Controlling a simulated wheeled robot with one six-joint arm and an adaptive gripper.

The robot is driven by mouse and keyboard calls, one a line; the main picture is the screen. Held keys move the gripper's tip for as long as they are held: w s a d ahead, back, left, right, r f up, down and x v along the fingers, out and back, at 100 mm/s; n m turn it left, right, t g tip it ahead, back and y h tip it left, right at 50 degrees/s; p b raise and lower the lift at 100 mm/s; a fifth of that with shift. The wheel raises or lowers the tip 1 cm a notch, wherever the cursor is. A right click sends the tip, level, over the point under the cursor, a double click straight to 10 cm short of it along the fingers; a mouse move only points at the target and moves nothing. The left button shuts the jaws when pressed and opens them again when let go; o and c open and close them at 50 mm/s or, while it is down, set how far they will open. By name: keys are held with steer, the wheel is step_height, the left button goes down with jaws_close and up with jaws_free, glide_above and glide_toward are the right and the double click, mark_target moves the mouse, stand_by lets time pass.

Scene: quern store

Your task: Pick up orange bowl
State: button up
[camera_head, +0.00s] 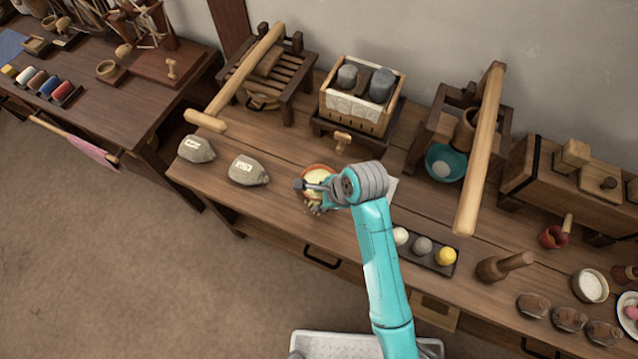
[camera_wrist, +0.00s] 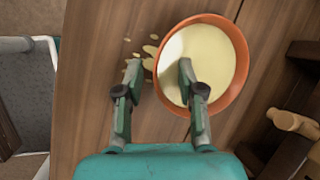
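The orange bowl (camera_head: 314,166) stands on the wooden workbench and holds a pale cream-coloured filling. In the head view my wrist and gripper hide part of it. In the wrist view the bowl (camera_wrist: 243,70) is right of centre. My gripper (camera_wrist: 160,66) is open, with nothing between its fingers but the bowl's left rim below. The right finger overlaps the filling inside the rim, and the left finger is outside the bowl. I cannot tell whether either finger touches it.
Pale spilled flecks (camera_wrist: 150,48) lie left of the bowl. Two grey sacks (camera_head: 248,170) lie to its left. A dark tray with three balls (camera_head: 423,246) is to the right. A crate (camera_head: 358,100) and a long wooden beam (camera_head: 482,150) stand behind.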

jaws_close()
stand_by(0.3)
